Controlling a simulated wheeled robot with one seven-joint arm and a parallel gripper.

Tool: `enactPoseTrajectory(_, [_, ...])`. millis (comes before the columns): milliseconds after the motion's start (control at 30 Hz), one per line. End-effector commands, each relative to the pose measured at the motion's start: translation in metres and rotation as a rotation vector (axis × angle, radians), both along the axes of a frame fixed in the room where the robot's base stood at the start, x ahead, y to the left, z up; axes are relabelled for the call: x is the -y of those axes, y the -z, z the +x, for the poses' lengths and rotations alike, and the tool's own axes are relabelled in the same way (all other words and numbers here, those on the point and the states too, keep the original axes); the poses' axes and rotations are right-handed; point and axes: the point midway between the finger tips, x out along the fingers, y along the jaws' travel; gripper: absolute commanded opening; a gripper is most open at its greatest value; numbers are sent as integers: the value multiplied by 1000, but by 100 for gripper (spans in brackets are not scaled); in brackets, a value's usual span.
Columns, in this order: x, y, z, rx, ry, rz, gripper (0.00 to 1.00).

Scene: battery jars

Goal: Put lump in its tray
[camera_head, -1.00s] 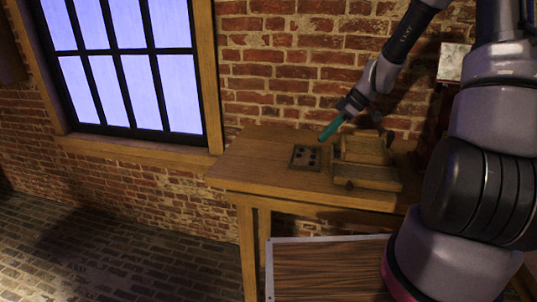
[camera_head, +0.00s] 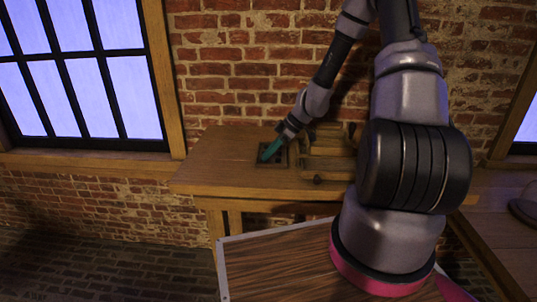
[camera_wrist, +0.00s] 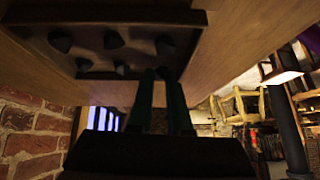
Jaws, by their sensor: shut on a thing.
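The tray (camera_head: 281,162) is a small dark square on the wooden table, and its near edge also shows in the wrist view (camera_wrist: 100,75). Several dark, pointed lumps (camera_wrist: 112,39) stand in it. My gripper (camera_head: 265,157) has teal fingers and is low at the tray, its tips over or at it. In the wrist view my fingers (camera_wrist: 160,78) are close together and shut on a lump. The held lump is dark and hard to tell from the lumps around it. I cannot tell whether it touches the tray.
A wooden box-like stand (camera_head: 330,150) is just right of the tray on the table (camera_head: 220,160). The table's left part is clear. A brick wall (camera_head: 250,90) rises behind. A wood-topped surface with a pale edge (camera_head: 290,265) is in front, lower down.

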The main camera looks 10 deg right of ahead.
Motion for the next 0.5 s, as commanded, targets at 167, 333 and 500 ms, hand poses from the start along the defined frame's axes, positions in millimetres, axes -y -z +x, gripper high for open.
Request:
enactPoseTrajectory(167, [0,3,0,2,-1,-1,0])
enactPoseTrajectory(333, [0,4,0,0,-1,-1,0])
enactPoseTrajectory(500, [0,5,0,2,-1,-1,31])
